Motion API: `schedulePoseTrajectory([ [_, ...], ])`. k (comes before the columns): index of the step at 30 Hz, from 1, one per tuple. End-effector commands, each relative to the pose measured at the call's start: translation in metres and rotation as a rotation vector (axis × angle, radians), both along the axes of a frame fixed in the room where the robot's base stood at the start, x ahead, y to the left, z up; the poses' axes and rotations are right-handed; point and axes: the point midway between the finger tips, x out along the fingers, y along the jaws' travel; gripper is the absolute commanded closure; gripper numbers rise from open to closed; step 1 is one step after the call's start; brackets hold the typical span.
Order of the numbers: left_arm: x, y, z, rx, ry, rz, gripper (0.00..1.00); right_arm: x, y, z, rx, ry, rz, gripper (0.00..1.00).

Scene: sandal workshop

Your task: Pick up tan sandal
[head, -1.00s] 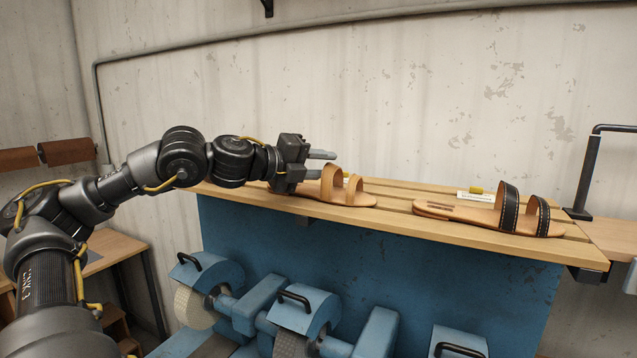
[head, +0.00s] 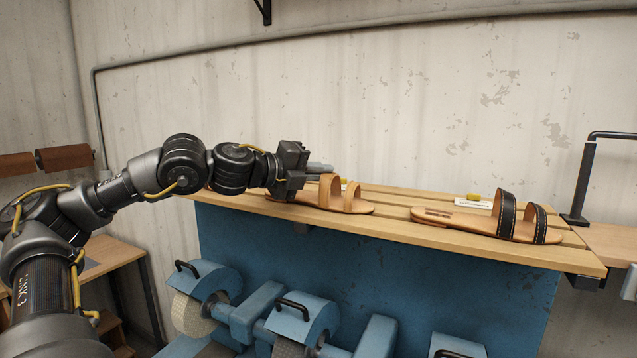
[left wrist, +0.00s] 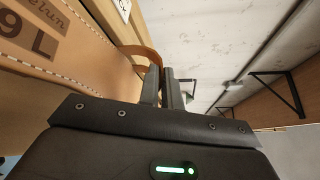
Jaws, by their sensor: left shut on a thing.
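The tan sandal (head: 352,205) lies on the wooden slatted shelf, toward its left part, with its light tan straps standing up. My left gripper (head: 319,168) reaches in from the left at strap height and is shut on the sandal's strap. In the left wrist view the fingers (left wrist: 162,86) are close together at the brown strap (left wrist: 140,52). The sandal's insole (left wrist: 60,45), marked "9 L", fills the upper left there. My right gripper is not in view.
A second sandal with black straps (head: 507,214) lies to the right on the shelf (head: 395,212). A white label with a yellow clip (head: 473,198) is behind it. Blue machines (head: 300,315) stand below the shelf. A black bracket (head: 583,180) rises at the right end.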

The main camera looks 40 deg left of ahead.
Motion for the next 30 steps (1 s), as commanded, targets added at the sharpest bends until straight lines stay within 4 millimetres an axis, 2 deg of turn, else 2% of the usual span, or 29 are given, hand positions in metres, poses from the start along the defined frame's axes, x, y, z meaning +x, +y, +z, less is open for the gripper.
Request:
schedulePoseTrajectory([
  [5,0.000,0.000,0.010,0.004,-0.004,0.001,1.00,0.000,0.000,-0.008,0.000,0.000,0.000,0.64],
  [9,0.000,0.000,0.029,0.006,-0.007,0.003,1.00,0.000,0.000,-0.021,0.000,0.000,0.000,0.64],
  [18,-0.020,-0.053,0.091,0.008,-0.006,0.000,1.00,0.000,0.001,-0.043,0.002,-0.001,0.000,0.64],
  [24,-0.036,-0.093,0.108,0.007,-0.005,0.000,1.00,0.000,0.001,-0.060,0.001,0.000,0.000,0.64],
  [30,-0.046,-0.118,0.122,0.002,-0.004,0.000,1.00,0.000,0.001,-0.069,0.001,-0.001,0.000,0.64],
])
